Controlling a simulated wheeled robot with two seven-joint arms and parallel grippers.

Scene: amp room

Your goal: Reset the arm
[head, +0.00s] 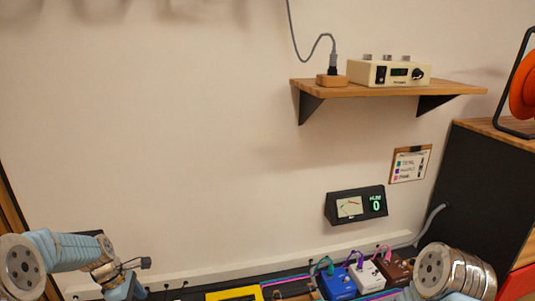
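My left arm (70,255) comes in from the lower left and bends down out of the bottom edge. Its gripper fingers are not visible, so what they hold is hidden. My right arm (445,270) shows at the lower right, with its rounded metal joint in front of the black cabinet. The rest of it is cut off by the bottom edge, and its gripper is out of view.
Blue (337,284), white (367,277) and brown (394,270) pedals with coloured cables sit at bottom centre-right. A yellow-framed item (234,294) lies left of them. A meter reading 0 (356,205) and a wooden shelf (385,89) are on the wall. A black cabinet (480,190) stands right.

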